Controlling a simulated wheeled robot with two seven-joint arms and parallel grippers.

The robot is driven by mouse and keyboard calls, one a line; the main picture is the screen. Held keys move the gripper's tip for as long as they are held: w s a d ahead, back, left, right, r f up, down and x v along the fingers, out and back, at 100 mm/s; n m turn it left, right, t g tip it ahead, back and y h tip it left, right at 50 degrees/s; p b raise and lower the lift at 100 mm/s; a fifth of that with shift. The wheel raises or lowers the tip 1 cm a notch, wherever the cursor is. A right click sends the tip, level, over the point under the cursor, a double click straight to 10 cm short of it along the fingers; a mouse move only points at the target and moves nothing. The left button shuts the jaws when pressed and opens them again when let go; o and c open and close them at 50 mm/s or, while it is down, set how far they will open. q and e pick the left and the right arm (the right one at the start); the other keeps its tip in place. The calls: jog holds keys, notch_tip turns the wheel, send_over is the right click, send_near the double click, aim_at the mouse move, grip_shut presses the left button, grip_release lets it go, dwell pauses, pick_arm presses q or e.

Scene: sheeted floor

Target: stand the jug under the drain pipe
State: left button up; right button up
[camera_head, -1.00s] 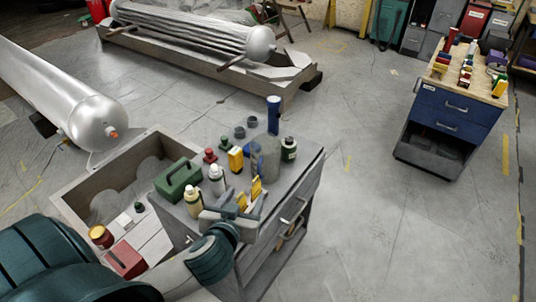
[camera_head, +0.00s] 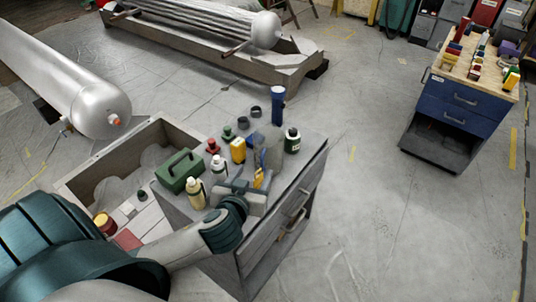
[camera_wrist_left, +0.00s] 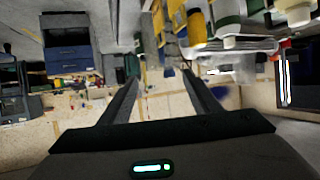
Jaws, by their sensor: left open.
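My right gripper is out of view.
A green toolbox (camera_head: 181,172), a yellow item (camera_head: 238,150), a blue cylinder (camera_head: 278,105), a dark green bottle (camera_head: 292,141) and white-capped bottles (camera_head: 218,168) crowd the cart. An open bin (camera_head: 85,180) adjoins it. A blue drawer cabinet (camera_head: 455,105) stands at right; floor between is clear.

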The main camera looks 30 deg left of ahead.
aim_at(261, 158)
pick_arm(q)
jog(key=p+x, duration=0.2)
jog(key=x, duration=0.6)
jog(key=shift+w+a+f, duration=0.15)
jog(key=shift+w, duration=0.1)
jog(key=shift+w+f, duration=0.1)
jog(key=shift+w+a, duration=0.1)
jog(key=shift+w+a+f+p, duration=0.3)
jog(key=shift+w+p, duration=0.15)
jog(key=shift+w, duration=0.05)
jog(key=x, duration=0.1)
jog(key=p+x, duration=0.1)
jog(key=shift+w+a+f, duration=0.15)
jog(key=shift+w+f, duration=0.05)
jog(key=shift+f, duration=0.15)
jog(key=shift+w+a+f, duration=0.15)
jog(key=shift+w+f, duration=0.15)
jog(key=shift+w, duration=0.15)
